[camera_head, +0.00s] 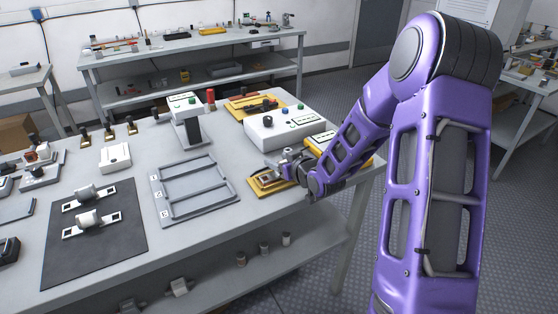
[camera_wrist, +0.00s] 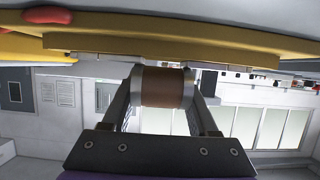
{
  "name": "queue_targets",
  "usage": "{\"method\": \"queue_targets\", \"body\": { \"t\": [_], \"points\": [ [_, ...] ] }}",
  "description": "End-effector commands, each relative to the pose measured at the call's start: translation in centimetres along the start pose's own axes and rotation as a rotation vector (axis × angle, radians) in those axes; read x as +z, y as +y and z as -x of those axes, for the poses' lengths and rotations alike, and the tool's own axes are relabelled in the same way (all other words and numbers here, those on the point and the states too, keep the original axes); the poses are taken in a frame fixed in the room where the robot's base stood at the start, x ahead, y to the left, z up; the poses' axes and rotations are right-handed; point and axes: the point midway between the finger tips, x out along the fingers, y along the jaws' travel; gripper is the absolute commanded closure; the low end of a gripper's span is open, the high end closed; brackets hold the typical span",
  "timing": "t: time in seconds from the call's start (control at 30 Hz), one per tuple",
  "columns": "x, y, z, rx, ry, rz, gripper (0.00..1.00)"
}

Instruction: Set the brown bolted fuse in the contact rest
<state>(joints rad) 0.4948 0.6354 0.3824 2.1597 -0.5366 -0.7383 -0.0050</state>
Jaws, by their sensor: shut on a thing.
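My gripper (camera_wrist: 162,91) is shut on the brown bolted fuse (camera_wrist: 162,86), a brown cylinder with grey metal ends, held crosswise between the two fingers in the wrist view. In the head view my gripper (camera_head: 288,164) is low over a yellow base (camera_head: 256,189) near the table's right front, which looks like the contact rest. The yellow base (camera_wrist: 160,48) lies close beside the fuse in the wrist view; I cannot tell whether they touch. In the head view the gripper hides the fuse and part of the base.
A white instrument box (camera_head: 270,136) stands just behind my gripper. A grey slotted tray (camera_head: 157,204) lies to the left, empty. A dark mat (camera_head: 95,262) holds two white fuses. Another yellow base (camera_head: 238,113) is farther back. Bare tabletop lies in front of the tray.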

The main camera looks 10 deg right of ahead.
Motion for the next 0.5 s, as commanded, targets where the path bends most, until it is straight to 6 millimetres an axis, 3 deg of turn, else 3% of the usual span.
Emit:
{"method": "queue_targets", "body": {
  "t": [0.43, 0.47, 0.5],
  "points": [
    [0.87, 0.00, -0.39, 0.000, 0.001, 0.000, 1.00],
    [0.84, 0.00, -0.38, 0.000, 0.001, 0.000, 0.39],
    [0.77, 0.00, -0.35, 0.000, 0.001, 0.000, 0.31]
  ]
}}
